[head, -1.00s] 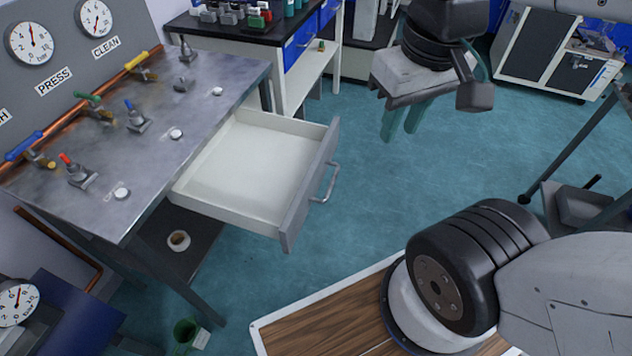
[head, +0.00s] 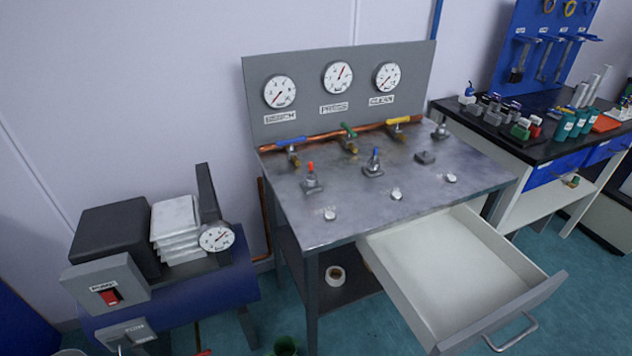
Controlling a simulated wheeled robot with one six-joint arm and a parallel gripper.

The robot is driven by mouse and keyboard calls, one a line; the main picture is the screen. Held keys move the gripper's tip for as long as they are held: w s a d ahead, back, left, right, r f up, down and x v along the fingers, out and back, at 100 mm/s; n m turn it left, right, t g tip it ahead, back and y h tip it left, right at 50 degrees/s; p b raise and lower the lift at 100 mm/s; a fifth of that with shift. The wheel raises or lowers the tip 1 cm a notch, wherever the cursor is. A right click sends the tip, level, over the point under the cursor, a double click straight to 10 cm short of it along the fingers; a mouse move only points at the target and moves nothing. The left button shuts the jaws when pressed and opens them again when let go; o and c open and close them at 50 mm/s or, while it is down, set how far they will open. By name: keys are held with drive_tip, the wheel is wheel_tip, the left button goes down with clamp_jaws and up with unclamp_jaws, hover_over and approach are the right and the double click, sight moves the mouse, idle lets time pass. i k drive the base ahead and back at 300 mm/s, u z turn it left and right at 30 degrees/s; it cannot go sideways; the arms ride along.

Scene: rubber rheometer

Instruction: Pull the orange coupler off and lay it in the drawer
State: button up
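A grey fitting with an orange-red top (head: 311,178) stands upright on the metal bench top, left of a similar fitting with a blue top (head: 373,163). I cannot tell for sure whether the orange-red part is the orange coupler. The drawer (head: 562,288) under the right side of the bench is pulled open. Its white inside looks empty, and a bar handle is on its grey front. My gripper is out of view.
The bench (head: 345,228) has a gauge panel (head: 340,97) behind it and a copper pipe with blue, green and yellow valve handles. A compressor (head: 190,298) stands at the left. A black-topped table with bottles stands at the right. Blue floor shows beyond the drawer.

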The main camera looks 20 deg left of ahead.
sight(460, 274)
drive_tip(key=k, duration=0.5)
drive_tip(key=u, duration=2.1)
drive_tip(key=i, duration=1.4)
drive_tip(key=z, duration=1.7)
drive_tip(key=i, duration=0.5)
